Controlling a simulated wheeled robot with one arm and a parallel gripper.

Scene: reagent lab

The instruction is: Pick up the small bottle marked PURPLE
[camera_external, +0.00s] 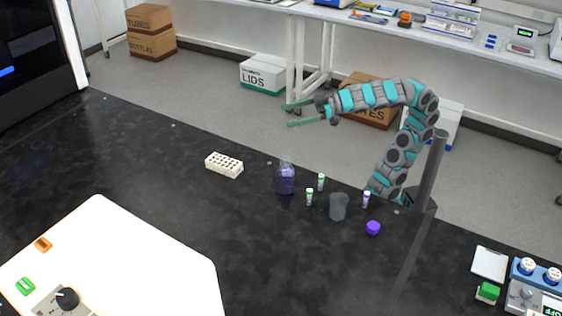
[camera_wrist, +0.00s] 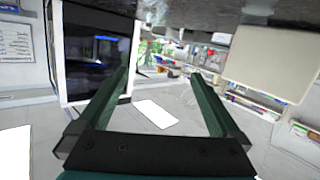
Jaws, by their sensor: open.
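Small bottles stand upright on the black bench in the external view; no marking on them is legible. One has a purple cap (camera_external: 366,200) and stands right of the grey cup. Two have green caps, one left of the cup (camera_external: 309,198) and one behind it (camera_external: 321,183). A larger clear bottle with purple contents (camera_external: 286,181) stands left of them. My gripper (camera_external: 289,116) is raised past the bench's far edge, open and empty, pointing left. In the wrist view its green fingers (camera_wrist: 160,73) are spread apart with no bottle between them.
A grey cup (camera_external: 338,207) stands among the bottles, with a purple round cap (camera_external: 373,228) in front. A white rack (camera_external: 224,165) lies to the left. A white board (camera_external: 130,265) and devices (camera_external: 535,290) occupy the near corners. The bench's middle is clear.

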